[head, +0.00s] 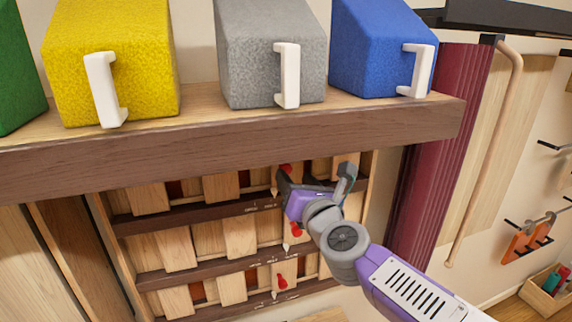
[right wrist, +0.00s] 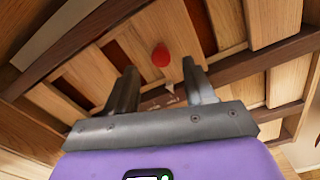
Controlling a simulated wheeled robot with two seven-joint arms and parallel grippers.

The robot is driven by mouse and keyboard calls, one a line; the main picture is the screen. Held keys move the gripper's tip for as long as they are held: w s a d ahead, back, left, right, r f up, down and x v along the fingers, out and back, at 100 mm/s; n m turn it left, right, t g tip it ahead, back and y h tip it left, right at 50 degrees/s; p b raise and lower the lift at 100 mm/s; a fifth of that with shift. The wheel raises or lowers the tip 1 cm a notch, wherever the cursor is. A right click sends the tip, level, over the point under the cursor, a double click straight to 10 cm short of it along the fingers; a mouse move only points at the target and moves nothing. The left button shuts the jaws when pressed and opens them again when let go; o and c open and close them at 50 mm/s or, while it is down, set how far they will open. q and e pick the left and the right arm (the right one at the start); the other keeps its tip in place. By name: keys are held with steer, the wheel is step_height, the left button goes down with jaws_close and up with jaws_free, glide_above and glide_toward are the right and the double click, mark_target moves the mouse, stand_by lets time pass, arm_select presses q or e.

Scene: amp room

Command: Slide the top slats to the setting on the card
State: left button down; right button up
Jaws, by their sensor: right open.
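A wooden slat panel (head: 219,189) with dark rails and several rows of light slats stands below the shelf. In its top row, a red knob (head: 285,169) shows beside my right gripper (head: 316,174). In the right wrist view, the red knob (right wrist: 161,55) sits on a slat ahead of my right gripper (right wrist: 159,68), between the lines of its open, empty fingers. Whether they touch it I cannot tell. A pale pointer (right wrist: 170,88) and small marks show on the rail near it. A lower red knob (head: 282,281) is on the bottom row. The card and my left gripper are out of view.
A thick wooden shelf (head: 230,150) overhangs the top row and hides its upper part. It holds yellow (head: 140,60), grey (head: 250,60) and blue (head: 375,50) blocks with white handles, plus a green one. A maroon curtain-like panel (head: 440,150) stands to the right.

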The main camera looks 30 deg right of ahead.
mark_target(288, 169)
steer(key=shift+w+d+p, duration=0.15)
steer(key=shift+w, duration=1)
steer(key=shift+w+d+p, duration=0.2)
steer(key=shift+w, duration=0.95)
steer(key=shift+w+d+p, duration=0.15)
steer(key=shift+w, duration=1)
jaws_close()
